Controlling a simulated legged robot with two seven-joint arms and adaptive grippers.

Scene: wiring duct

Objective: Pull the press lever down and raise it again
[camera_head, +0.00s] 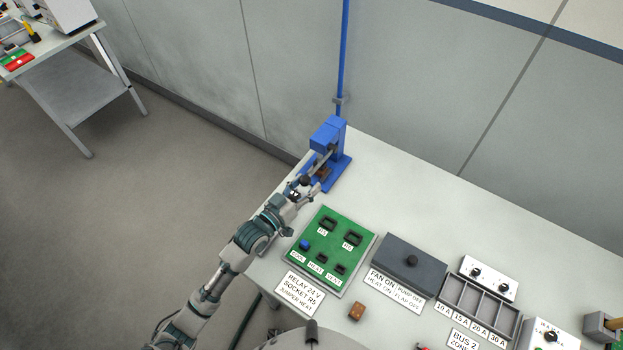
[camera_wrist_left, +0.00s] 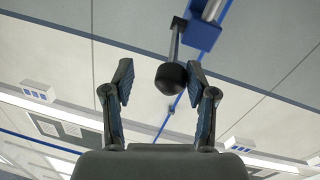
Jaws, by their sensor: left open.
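The blue press (camera_head: 325,150) stands at the far left corner of the table, in the head view. Its lever (camera_wrist_left: 176,45) is a grey rod ending in a black ball knob (camera_wrist_left: 171,78), seen in the left wrist view below the blue press head (camera_wrist_left: 203,30). My left gripper (camera_head: 303,186) is at the front of the press, by the lever's end. In the left wrist view my left gripper (camera_wrist_left: 161,84) is open, with the knob between its two fingers, nearer the right one. I cannot tell whether either finger touches it. My right gripper is not in view.
A green panel (camera_head: 331,250) with sockets and a blue button lies just in front of the press. A dark grey box (camera_head: 408,262) and a fuse tray (camera_head: 478,303) are to its right.

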